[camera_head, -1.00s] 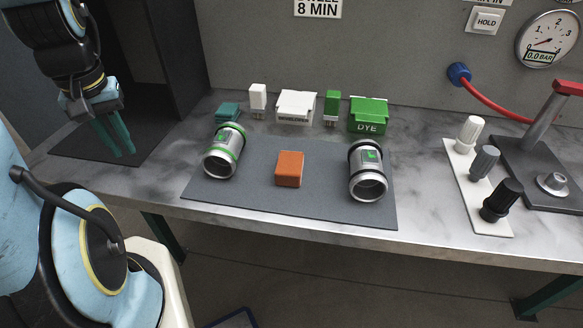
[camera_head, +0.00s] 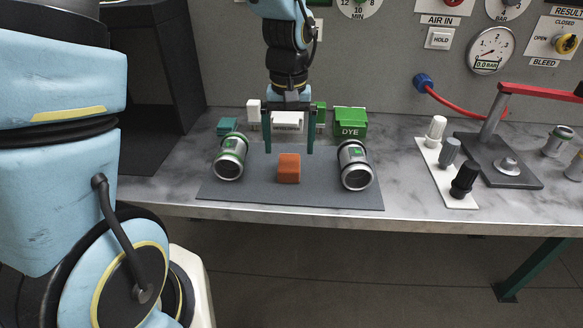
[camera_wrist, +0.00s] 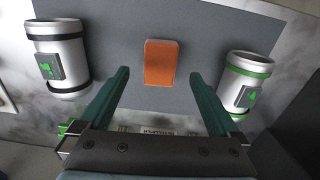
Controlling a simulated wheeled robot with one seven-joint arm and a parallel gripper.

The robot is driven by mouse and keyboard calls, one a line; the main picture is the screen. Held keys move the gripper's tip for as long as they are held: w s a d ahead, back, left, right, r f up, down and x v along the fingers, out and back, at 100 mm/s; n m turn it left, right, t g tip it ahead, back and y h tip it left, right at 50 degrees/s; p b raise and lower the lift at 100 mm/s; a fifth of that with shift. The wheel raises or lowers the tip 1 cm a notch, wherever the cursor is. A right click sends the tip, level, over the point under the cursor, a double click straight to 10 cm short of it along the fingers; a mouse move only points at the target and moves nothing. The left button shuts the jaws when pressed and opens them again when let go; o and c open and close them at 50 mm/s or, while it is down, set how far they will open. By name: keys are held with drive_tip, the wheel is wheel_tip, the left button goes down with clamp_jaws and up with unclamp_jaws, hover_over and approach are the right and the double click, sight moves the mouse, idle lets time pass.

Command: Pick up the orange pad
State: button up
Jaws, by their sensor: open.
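The orange pad (camera_head: 289,168) is a small block on the grey mat (camera_head: 330,198), between two silver cylinders. It also shows in the wrist view (camera_wrist: 160,62), beyond and between the fingertips. My gripper (camera_head: 289,150) points down above the mat, behind the pad in the head view. Its two green fingers are spread wide with nothing between them. In the wrist view my gripper (camera_wrist: 162,85) appears apart from the pad. The exact height above the mat is hard to tell.
A green-banded cylinder (camera_head: 230,158) lies left of the pad and a black-banded cylinder (camera_head: 355,165) right. Behind stand a green DYE box (camera_head: 350,122), a white box (camera_head: 287,122) and a teal block (camera_head: 227,126). A knob strip (camera_head: 447,170) and lever press (camera_head: 497,165) are at right.

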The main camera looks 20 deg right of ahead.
sight(289, 162)
drive_tip(key=shift+w+f+p, duration=0.15)
drive_tip(key=shift+f+p, duration=0.5)
drive_tip(key=shift+f, duration=2.25)
drive_tip(key=c, duration=1.4)
wheel_tip(289, 162, up, 10)
drive_tip(key=shift+b, duration=0.6)
drive_tip(key=shift+c, duration=0.2)
drive_tip(key=o, duration=0.7)
drive_tip(key=c, duration=0.5)
drive_tip(key=shift+d+r, duration=0.1)
drive_tip(key=shift+c, duration=0.2)
